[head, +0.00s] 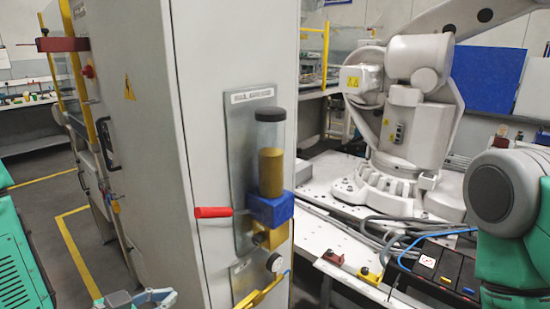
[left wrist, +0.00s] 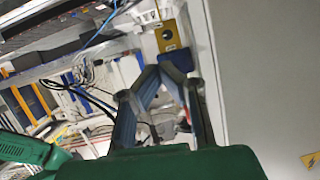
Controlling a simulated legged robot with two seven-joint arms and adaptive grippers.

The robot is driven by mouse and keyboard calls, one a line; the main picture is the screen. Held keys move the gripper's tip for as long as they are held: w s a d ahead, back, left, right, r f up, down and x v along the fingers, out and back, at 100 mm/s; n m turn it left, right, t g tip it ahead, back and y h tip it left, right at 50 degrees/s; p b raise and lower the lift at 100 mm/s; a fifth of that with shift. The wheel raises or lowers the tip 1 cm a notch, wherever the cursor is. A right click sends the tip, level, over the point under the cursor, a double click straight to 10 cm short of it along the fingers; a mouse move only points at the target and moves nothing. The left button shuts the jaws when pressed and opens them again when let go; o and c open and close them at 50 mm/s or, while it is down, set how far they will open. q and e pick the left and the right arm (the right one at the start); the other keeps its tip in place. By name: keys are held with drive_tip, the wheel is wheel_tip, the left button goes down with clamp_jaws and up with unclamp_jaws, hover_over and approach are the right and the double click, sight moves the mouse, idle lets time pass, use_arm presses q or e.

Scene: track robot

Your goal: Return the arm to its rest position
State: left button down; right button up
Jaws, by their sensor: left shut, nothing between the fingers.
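My left gripper (head: 140,298) shows at the bottom edge of the head view, left of centre, in front of the grey cabinet (head: 145,130). Only its grey-blue fingers show there; most of the arm is below the frame. In the left wrist view the gripper (left wrist: 158,75) has its fingertips together, with nothing held. The cabinet's side fills the right of that view. My green and grey right arm link (head: 510,200) shows at the right of the head view; its gripper is out of sight.
A white industrial robot (head: 405,130) stands behind right. Cables (head: 400,232) lie near my right arm. Floor (head: 45,205) shows at left.

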use_arm(q)
drive_tip(key=s+f+n+g+y, duration=0.3)
drive_tip(key=s+f+g, duration=0.2)
drive_tip(key=s+f, duration=0.45)
drive_tip(key=s+a+f+n+g+y, duration=0.2)
drive_tip(key=s+f+g, duration=0.1)
drive_tip(key=s, duration=0.4)
drive_tip(key=s+a+f+n+g+y, duration=0.1)
drive_tip(key=s+a+f+g+y, duration=0.1)
drive_tip(key=s+f, duration=0.4)
drive_tip(key=shift+s+f+n+g+y, duration=0.2)
drive_tip(key=shift+s+n+g+y, duration=0.3)
drive_tip(key=shift+s, duration=0.75)
drive_tip(key=shift+w, duration=0.15)
